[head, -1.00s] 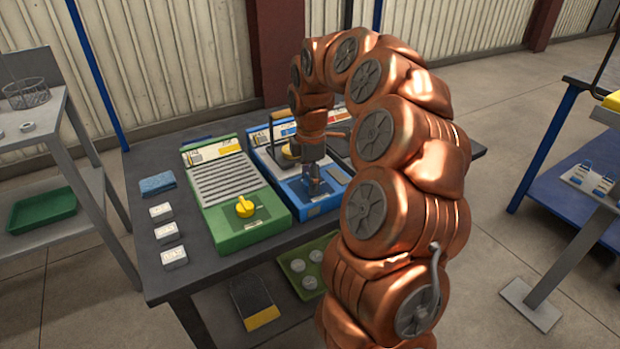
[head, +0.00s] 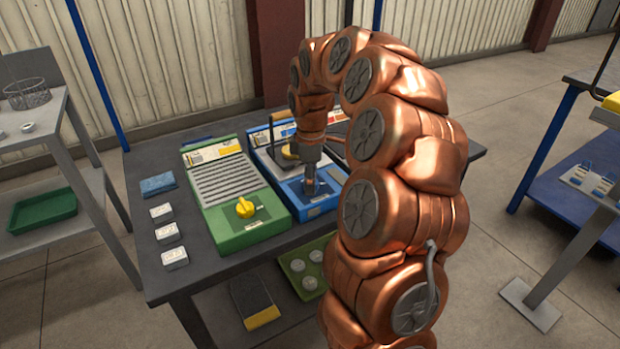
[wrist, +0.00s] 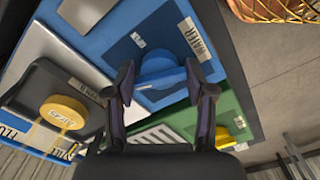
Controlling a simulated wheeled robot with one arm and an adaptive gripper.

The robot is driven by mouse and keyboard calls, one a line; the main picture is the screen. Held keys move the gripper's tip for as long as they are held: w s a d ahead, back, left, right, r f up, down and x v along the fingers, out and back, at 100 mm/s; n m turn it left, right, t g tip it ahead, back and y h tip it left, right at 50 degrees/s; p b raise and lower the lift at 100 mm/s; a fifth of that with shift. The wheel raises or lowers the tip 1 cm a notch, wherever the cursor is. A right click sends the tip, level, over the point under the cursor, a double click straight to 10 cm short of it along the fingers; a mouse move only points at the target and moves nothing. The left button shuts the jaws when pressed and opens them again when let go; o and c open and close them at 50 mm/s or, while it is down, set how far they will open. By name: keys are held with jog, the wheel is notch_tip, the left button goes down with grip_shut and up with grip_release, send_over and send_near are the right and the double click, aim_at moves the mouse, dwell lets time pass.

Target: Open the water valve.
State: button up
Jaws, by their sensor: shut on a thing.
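The water valve is a blue round knob with a raised bar (wrist: 158,68) on a dark blue square beside a "WATER" label (wrist: 195,40) in the wrist view. It sits on the blue panel unit (head: 318,207) on the table. My gripper (wrist: 160,84) has one finger on each side of the knob's bar and is shut on it. In the head view my gripper (head: 310,188) points down at this panel and hides the knob. The bar lies roughly from finger to finger; its exact angle is hard to tell.
A green unit (head: 258,232) with a yellow knob (head: 245,208) stands to the left of the blue one. A yellow round piece (wrist: 62,112) sits on a dark plate near my gripper.

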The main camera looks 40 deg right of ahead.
jog(key=m, duration=1.4)
dwell(0.7)
jog(key=o, duration=0.9)
notch_tip(320, 180, up, 12)
dwell(0.6)
